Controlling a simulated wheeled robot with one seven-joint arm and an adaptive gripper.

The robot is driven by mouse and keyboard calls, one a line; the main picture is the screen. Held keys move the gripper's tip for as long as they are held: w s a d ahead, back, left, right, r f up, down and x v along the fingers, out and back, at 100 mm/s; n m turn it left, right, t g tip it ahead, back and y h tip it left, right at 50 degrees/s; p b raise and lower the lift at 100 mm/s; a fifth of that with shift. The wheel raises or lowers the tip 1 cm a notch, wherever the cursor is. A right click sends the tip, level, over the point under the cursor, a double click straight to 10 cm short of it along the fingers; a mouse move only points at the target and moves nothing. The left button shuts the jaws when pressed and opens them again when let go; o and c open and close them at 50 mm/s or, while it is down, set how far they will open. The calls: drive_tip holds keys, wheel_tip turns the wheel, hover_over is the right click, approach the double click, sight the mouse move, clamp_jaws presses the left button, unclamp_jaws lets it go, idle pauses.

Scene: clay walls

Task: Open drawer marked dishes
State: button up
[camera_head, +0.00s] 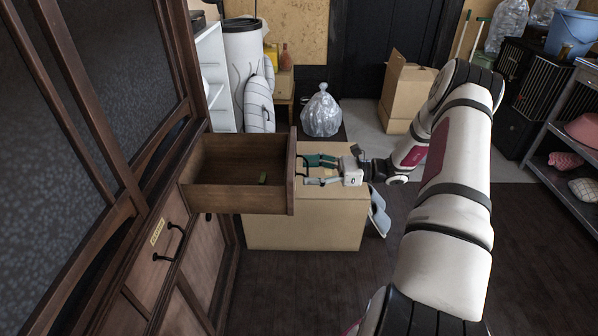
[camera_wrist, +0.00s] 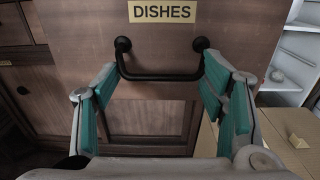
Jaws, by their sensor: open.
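The drawer marked dishes (camera_head: 238,200) stands pulled out from the dark wooden cabinet at the left, its inside showing. In the wrist view its front (camera_wrist: 75,50) bears a DISHES label (camera_wrist: 163,11) and a black bar handle (camera_wrist: 160,77). My gripper (camera_head: 302,171) is at the outer face of the drawer front. In the wrist view my gripper (camera_wrist: 160,88) has its green-padded fingers spread wide, one on each side of the handle. I cannot tell whether a finger touches it. A small greenish thing (camera_head: 262,177) lies in the drawer.
A closed drawer (camera_head: 150,262) with a yellow label and black handle is nearer on the cabinet. A cardboard box (camera_head: 305,225) stands below the open drawer and my gripper. A metal shelf (camera_head: 565,150) is at the right. Dark floor (camera_head: 310,290) is clear in front.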

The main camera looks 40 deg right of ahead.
drive_tip(key=v, duration=0.8)
drive_tip(key=shift+s+a, duration=0.15)
drive_tip(key=b+v, duration=0.2)
drive_tip(key=v, duration=0.3)
drive_tip(key=b+x, duration=0.4)
drive_tip(key=x, duration=1)
drive_tip(key=shift+w+d, duration=0.2)
